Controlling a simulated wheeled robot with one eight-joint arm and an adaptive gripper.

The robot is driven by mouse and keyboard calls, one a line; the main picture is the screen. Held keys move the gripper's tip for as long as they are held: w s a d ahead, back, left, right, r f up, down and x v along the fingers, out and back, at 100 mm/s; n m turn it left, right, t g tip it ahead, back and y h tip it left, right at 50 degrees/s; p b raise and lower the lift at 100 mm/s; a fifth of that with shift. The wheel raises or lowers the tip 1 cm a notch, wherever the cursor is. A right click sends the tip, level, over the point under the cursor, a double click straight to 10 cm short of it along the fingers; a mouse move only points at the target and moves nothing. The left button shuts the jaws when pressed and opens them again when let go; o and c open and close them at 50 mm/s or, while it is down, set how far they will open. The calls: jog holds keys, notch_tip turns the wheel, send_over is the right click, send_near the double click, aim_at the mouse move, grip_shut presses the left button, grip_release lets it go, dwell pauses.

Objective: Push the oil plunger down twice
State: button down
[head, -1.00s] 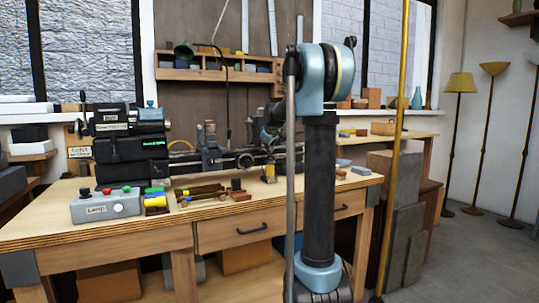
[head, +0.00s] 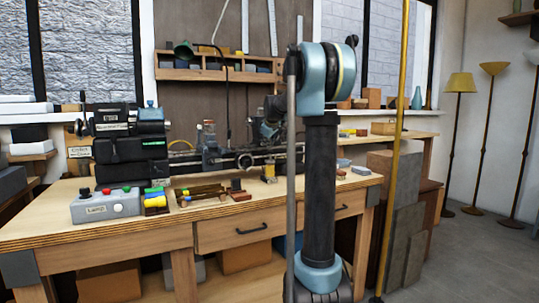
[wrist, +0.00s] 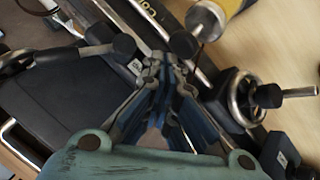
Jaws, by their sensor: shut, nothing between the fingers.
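In the wrist view my gripper (wrist: 161,66) points away from the camera with its fingertips together and nothing between them. A yellow cylinder with a silver metal end (wrist: 207,16), likely the oiler, lies beyond the fingertips at the upper right, cut off by the frame. My gripper is apart from it in the picture; the height gap cannot be told. In the head view a small yellowish oiler (head: 269,173) stands at the lathe's front, left of my arm. Its plunger is too small to make out. My gripper is partly hidden behind my arm there.
The lathe (head: 160,148) runs along the bench (head: 150,232). A handwheel with a crank (wrist: 243,98) is right of my fingers, and black knobs (wrist: 184,43) are close ahead. A grey control box (head: 107,206) and small coloured parts lie at the front left.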

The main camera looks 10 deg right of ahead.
jog(key=shift+r, duration=0.25)
jog(key=shift+r, duration=2.5)
jog(key=s+f+m+g, duration=0.2)
jog(key=s+f, duration=1)
jog(key=s, duration=0.6)
jog(key=s+f+m+g, duration=0.2)
jog(key=s+f+m, duration=0.2)
jog(key=s+f, duration=0.8)
jog(key=s+f+m+g, duration=0.2)
jog(key=s+f, duration=1)
jog(key=s, duration=1.4)
jog(key=shift+s+d+m+g, duration=0.25)
jog(key=shift+d+m+g, duration=0.15)
jog(key=shift+d+g, duration=0.1)
